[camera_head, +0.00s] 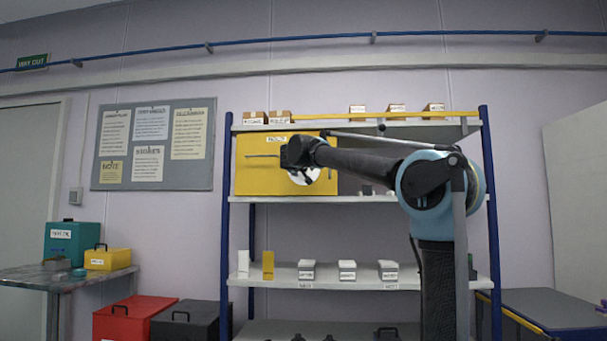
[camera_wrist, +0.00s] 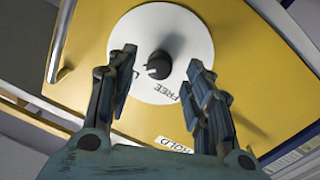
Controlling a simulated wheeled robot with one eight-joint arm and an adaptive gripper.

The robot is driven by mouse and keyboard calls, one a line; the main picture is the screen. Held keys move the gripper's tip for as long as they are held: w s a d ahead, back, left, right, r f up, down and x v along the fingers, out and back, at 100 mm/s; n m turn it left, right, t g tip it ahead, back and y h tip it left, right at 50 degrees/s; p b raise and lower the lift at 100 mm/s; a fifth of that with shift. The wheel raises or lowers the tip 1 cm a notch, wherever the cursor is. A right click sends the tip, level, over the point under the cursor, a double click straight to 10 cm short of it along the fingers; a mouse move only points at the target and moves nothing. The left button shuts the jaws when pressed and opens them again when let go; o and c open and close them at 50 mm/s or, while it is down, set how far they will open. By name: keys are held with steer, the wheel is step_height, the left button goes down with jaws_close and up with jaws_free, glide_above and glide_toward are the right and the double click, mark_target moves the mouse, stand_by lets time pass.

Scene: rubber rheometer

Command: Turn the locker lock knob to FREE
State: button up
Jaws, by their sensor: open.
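The yellow locker (camera_head: 258,176) stands on the upper shelf in the head view, partly hidden by my gripper (camera_head: 306,160). In the wrist view the locker's yellow face (camera_wrist: 262,95) carries a white round dial (camera_wrist: 185,32) with a dark lock knob (camera_wrist: 159,65) at its middle. The word FREE (camera_wrist: 178,90) is printed at the dial's lower right. My gripper (camera_wrist: 160,75) is open, with one finger on each side of the knob in the picture. I cannot tell its distance from the knob.
The blue-posted shelf rack (camera_head: 229,240) holds small boxes on top and several white items lower down. A grey table (camera_head: 85,277) with a teal box (camera_head: 72,242) stands at left. Red (camera_head: 132,315) and black (camera_head: 188,322) boxes sit below.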

steer(key=shift+w+d, duration=0.15)
steer(key=shift+w, duration=1.35)
steer(key=c, duration=1)
